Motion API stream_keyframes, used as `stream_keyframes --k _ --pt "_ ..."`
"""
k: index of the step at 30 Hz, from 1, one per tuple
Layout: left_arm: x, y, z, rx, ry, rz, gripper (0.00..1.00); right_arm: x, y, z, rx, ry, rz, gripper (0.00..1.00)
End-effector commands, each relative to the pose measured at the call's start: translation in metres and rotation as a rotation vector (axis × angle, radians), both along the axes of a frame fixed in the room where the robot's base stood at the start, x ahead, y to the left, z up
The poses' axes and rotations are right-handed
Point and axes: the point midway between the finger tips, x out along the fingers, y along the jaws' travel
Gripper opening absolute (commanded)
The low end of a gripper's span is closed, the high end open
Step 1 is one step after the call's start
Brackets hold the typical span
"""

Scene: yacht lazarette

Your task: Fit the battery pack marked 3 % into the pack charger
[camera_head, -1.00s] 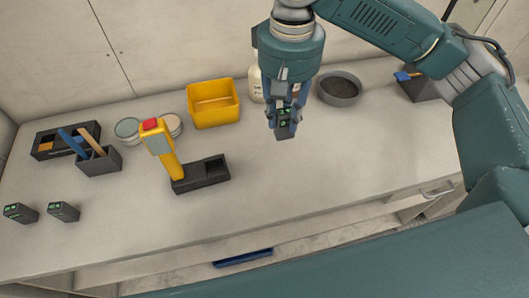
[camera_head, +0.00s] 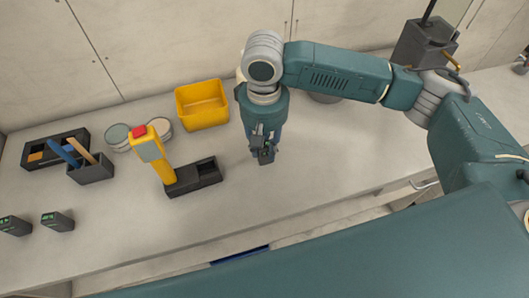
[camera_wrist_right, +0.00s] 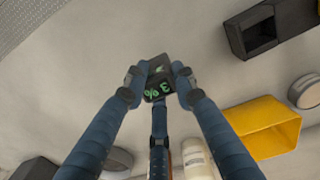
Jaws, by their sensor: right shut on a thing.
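My right gripper (camera_head: 263,158) is shut on a dark battery pack (camera_head: 266,154) and holds it to the right of the charger. In the right wrist view the pack (camera_wrist_right: 158,78) sits between the fingertips (camera_wrist_right: 158,82), with green "3 %" lettering visible. The black pack charger (camera_head: 193,178) stands on the bench with an open bay at its right end. Its bay end also shows at upper right in the right wrist view (camera_wrist_right: 258,37). Two dark packs with green displays, one at the left edge (camera_head: 14,226) and one beside it (camera_head: 57,222), stand on the bench. My left gripper is not in view.
A yellow handheld device (camera_head: 152,152) stands upright at the charger's left end. Behind are a yellow bin (camera_head: 203,104) and round tins (camera_head: 117,137). A dark holder (camera_head: 92,172) with blue and wooden handles and a black tray (camera_head: 54,150) are at left. Bench between charger and gripper is clear.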

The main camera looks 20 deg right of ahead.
Motion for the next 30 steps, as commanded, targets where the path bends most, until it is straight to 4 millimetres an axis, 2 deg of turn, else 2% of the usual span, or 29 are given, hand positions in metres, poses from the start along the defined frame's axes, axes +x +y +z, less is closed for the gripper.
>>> stream_keyframes --k 4,9,14,20,21,23,30 --pt "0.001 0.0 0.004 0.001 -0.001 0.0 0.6 -0.001 -0.001 -0.022 -0.003 0.005 -0.001 0.0" --pt "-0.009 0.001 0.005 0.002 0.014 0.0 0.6 -0.001 -0.001 -0.039 -0.001 0.001 0.001 0.0" --pt "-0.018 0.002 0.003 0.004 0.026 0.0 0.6 0.0 0.0 -0.04 -0.001 0.001 0.001 0.0" --pt "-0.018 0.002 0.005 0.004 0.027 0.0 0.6 -0.001 0.0 -0.043 -0.001 0.002 0.0 0.0" --pt "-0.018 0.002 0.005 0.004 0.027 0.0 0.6 -0.001 0.0 -0.043 -0.001 0.002 0.0 0.32" --pt "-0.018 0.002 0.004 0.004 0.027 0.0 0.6 -0.001 -0.001 -0.043 -0.002 0.002 0.0 0.44" --pt "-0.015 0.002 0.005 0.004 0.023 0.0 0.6 0.0 -0.001 -0.043 -0.002 0.001 0.0 0.45"
